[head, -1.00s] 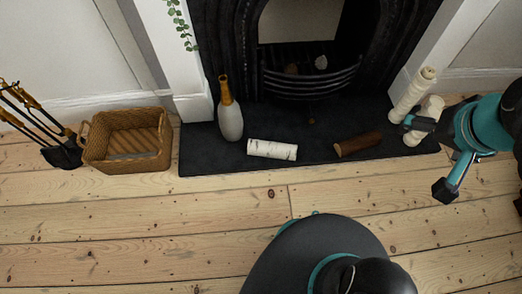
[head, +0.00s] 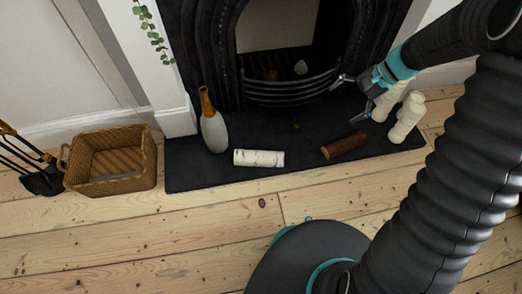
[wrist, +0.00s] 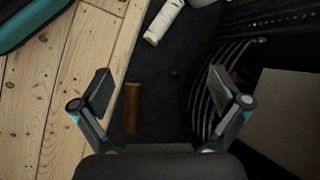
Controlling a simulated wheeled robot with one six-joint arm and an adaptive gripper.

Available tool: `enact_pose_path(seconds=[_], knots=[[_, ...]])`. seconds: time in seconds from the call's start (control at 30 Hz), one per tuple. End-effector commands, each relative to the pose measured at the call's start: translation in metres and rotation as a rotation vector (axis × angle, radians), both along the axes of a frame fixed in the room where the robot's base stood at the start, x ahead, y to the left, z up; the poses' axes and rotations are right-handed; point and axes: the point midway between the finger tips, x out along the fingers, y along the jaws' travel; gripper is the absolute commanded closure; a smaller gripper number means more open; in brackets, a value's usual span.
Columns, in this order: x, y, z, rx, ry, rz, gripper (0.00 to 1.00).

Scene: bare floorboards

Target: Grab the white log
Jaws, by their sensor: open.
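The white log (head: 259,158), pale with dark bark flecks, lies on its side on the dark hearth slab, left of a brown log. In the wrist view the white log (wrist: 163,22) is at the top, beyond my fingers and apart from them. My gripper (head: 349,100) is open and empty over the right part of the hearth, to the right of the white log. In the wrist view my gripper (wrist: 162,92) has its fingers spread wide, with the brown log (wrist: 132,108) below between them.
A white and amber bottle (head: 214,130) stands left of the white log. White candles (head: 405,118) stand at the hearth's right. The fireplace grate (head: 290,88) is behind. A wicker basket (head: 112,185) and fire tools (head: 30,165) are at left. The front floorboards are partly clear.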

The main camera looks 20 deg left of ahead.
Motion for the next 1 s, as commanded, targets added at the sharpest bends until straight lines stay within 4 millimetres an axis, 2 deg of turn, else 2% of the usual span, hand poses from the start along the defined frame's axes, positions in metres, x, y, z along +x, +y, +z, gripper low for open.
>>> enact_pose_path(seconds=[0.03,0.2,0.47,0.7,0.8,0.9,1.0], knots=[[0.007,0.005,-0.020,0.020,0.044,-0.020,0.02],[0.028,0.023,-0.079,0.093,0.174,-0.098,0.02],[0.046,0.048,-0.179,0.193,0.372,-0.228,0.02],[0.043,0.068,-0.277,0.272,0.547,-0.356,0.02],[0.038,0.074,-0.312,0.298,0.606,-0.405,0.02],[0.033,0.078,-0.340,0.317,0.653,-0.443,0.02],[0.029,0.081,-0.357,0.331,0.681,-0.469,0.02]])
